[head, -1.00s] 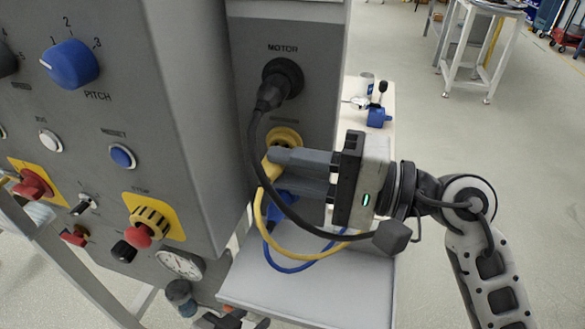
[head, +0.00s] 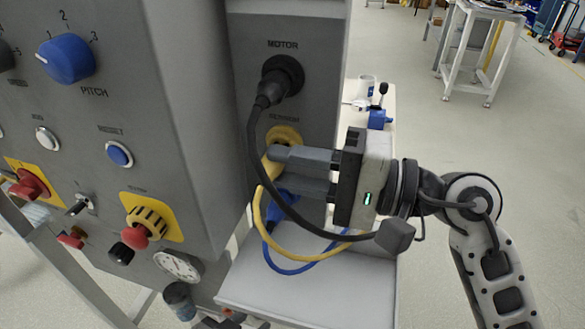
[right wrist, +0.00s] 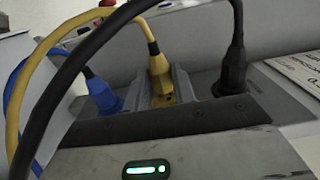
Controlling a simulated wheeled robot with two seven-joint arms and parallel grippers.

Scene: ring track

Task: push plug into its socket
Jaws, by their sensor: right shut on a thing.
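The yellow plug (head: 269,171) is in front of the yellow-ringed socket (head: 284,135) on the side panel, under the MOTOR socket. My right gripper (head: 276,168) is shut on the plug, its fingers reaching in from the right. In the right wrist view the yellow plug (right wrist: 159,74) sits between the fingers, with its yellow cable bending away. The fingers hide part of the plug, and I cannot tell how deep it sits. My left gripper (head: 216,323) barely shows at the bottom edge; its jaws are not clear.
A black plug (head: 268,91) is in the MOTOR socket above; its black cable (head: 300,222) loops in front of my right fingers. A blue plug (head: 281,207) is below. A grey shelf (head: 300,296) lies underneath. The control panel (head: 190,150) stands to the left.

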